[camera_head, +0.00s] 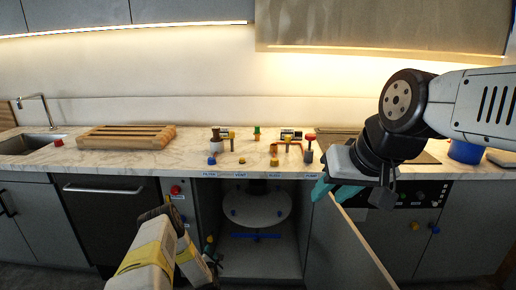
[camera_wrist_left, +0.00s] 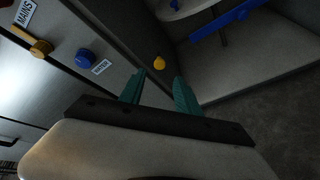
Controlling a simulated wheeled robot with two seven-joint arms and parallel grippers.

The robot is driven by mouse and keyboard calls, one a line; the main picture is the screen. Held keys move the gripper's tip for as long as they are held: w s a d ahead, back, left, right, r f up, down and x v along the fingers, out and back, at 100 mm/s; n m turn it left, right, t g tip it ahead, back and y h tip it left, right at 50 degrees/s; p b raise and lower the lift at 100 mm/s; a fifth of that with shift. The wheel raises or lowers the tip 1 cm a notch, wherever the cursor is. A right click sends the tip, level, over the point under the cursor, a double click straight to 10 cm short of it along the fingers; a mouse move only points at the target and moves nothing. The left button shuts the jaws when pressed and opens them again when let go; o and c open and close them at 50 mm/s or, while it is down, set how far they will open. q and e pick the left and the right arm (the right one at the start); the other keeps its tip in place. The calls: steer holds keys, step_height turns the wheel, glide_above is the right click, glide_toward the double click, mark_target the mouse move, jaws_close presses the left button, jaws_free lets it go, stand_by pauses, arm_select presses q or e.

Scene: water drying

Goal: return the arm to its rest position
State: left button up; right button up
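My left gripper (camera_head: 209,250) is low in front of the counter, beside the open cabinet, at the end of my arm from the bottom left. In the left wrist view its two teal fingers (camera_wrist_left: 158,88) stand apart with nothing between them; a yellow knob (camera_wrist_left: 159,62) lies beyond the tips. My right gripper (camera_head: 328,197) hangs from my arm on the right, in front of the counter edge. Its teal fingers look spread, at the upper corner of the open cabinet door (camera_head: 345,245). Whether they touch the door is unclear.
The open cabinet holds a round white disc (camera_head: 255,207) and a blue bar (camera_head: 257,235). A wooden board (camera_head: 125,137) and a sink (camera_head: 30,143) are left; a blue container (camera_head: 466,152) is right.

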arm_select(q)
steer(key=w+r+m+h, duration=0.2)
steer(key=w+r+m, duration=0.35)
steer(key=r, duration=0.75)
steer(key=s+d+r+m+g+h, duration=0.2)
steer(key=r+m, duration=0.7)
steer(key=r, duration=2.1)
steer(key=s+d+r+m+g, duration=0.35)
steer(key=s+r+m, duration=0.25)
steer(key=s+r, duration=0.95)
steer(key=s+r+m+g, duration=0.1)
steer(key=s+m, duration=0.3)
steer(key=s, duration=0.9)
steer(key=s+d+r+m+g, duration=0.1)
steer(key=s+m, duration=0.2)
steer(key=s, duration=1.1)
steer(key=shift+d+r+m, duration=0.25)
steer(key=shift+r+m, duration=0.05)
steer(key=shift+m, duration=0.05)
